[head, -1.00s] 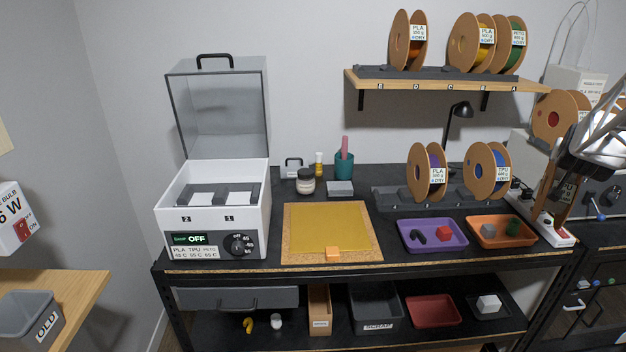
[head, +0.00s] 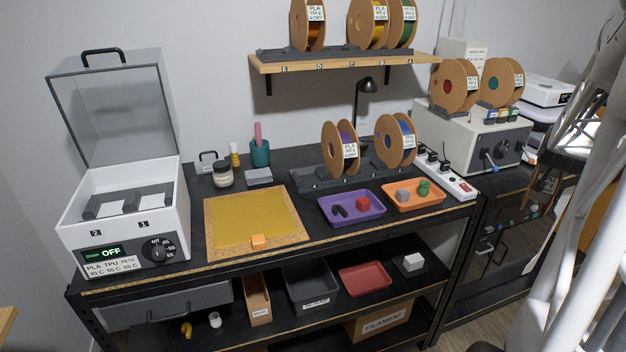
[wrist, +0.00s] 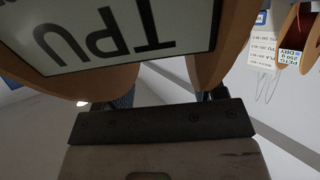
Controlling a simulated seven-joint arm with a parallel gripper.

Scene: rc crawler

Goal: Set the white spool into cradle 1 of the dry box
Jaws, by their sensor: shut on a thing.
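My gripper (wrist: 160,98) is shut on a cardboard-sided spool (wrist: 222,45), very close in the wrist view. A label reading TPU, upside down, faces the camera. The colour of its filament cannot be made out. In the head view my arm fills the right edge and the grip itself is not clear. The white dry box (head: 88,226) stands at the left end of the bench with its clear lid (head: 115,110) raised. Inside, cradle 1 (head: 150,198) is on the right and cradle 2 (head: 105,209) on the left. Both look empty. The front display reads OFF.
Two spools stand in a rack (head: 315,182) on the bench; more sit on the wall shelf (head: 345,63) and a grey machine (head: 465,140). A yellow mat (head: 250,216), purple tray (head: 340,222), orange tray (head: 400,206) and power strip (head: 450,182) lie between the dry box and my arm.

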